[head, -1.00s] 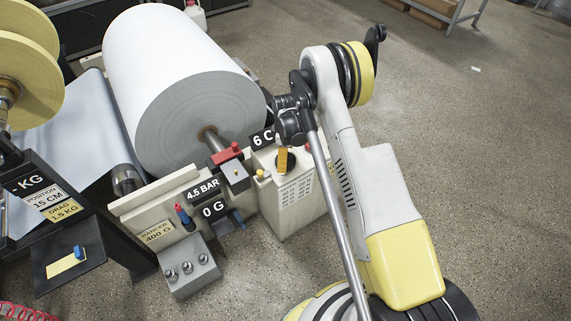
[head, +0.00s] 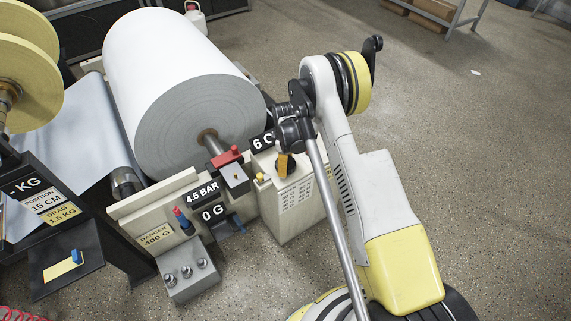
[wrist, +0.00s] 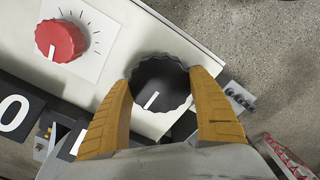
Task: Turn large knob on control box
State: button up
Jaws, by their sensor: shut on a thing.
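The large knob (wrist: 158,88) is black with a scalloped edge and a white pointer line, and sits on top of the control box. My gripper (wrist: 160,82) has its two yellow fingers closed on opposite sides of this knob in the wrist view. In the head view my gripper (head: 285,164) points down at the top of the cream control box (head: 287,209). There the knob is mostly hidden by the fingers and wrist.
A smaller red knob (wrist: 60,40) with tick marks sits beside the large knob. A "6 C" sign (head: 262,142) stands behind it. A big white paper roll (head: 175,90) is at the left. A red-topped block (head: 229,165) stands close by. Open floor lies to the right.

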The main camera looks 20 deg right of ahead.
jog(key=m, duration=1.3)
jog(key=shift+m, duration=0.4)
dwell(0.3)
jog(key=o, duration=1.2)
notch_tip(320, 180, up, 12)
jog(key=shift+r, duration=0.1)
